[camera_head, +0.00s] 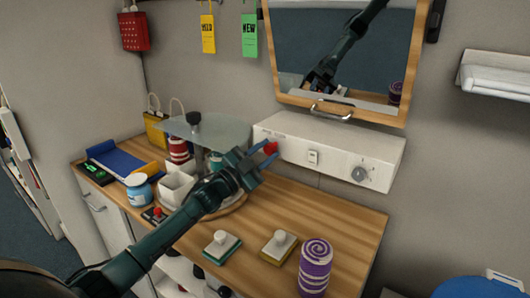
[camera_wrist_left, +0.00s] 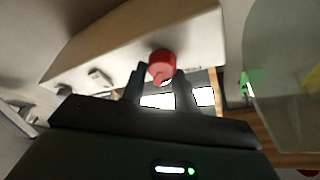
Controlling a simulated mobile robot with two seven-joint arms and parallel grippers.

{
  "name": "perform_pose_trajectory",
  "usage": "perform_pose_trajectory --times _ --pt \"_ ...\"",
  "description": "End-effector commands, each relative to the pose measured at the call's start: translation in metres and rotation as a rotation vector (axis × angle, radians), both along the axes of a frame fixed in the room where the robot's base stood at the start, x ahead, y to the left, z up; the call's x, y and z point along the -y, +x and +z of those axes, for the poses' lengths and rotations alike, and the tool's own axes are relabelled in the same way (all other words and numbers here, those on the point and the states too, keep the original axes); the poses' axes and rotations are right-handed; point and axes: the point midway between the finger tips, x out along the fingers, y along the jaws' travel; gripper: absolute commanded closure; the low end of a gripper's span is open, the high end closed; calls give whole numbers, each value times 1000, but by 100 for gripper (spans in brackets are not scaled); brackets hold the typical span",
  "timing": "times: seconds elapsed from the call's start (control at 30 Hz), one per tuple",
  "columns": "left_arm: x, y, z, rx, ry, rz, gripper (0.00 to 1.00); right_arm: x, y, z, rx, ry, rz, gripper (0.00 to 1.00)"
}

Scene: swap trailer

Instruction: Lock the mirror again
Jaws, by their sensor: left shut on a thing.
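The mirror (camera_head: 340,60) in its wooden frame is on the wall at the top of the head view, with a metal handle (camera_head: 331,110) at its lower edge. Below it is a white box (camera_head: 325,140) with a switch (camera_head: 313,156) and a round dial (camera_head: 358,174). A red knob (camera_head: 270,148) shows at the box's left part. My left gripper (camera_head: 265,156) is shut on the red knob. In the left wrist view the red knob (camera_wrist_left: 161,66) sits between the fingers (camera_wrist_left: 160,82), against the white box (camera_wrist_left: 135,45). My right gripper is not in view.
A round glass plate (camera_head: 210,129) on a stand is left of the gripper. The wooden counter (camera_head: 340,222) holds a purple striped candle (camera_head: 315,265), two stamp-like blocks (camera_head: 222,246), white cups and a blue jar (camera_head: 139,188). Tags hang on the wall. The counter's right part is clear.

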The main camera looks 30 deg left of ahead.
Motion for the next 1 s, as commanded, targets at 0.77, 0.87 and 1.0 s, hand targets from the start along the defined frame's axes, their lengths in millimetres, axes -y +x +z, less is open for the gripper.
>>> perform_pose_trajectory --times 0.77,0.87,1.0 --pt "0 0 0 4 34 1 55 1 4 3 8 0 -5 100" --pt "0 0 0 4 33 1 49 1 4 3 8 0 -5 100" --pt "0 0 0 5 33 0 49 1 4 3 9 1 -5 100"
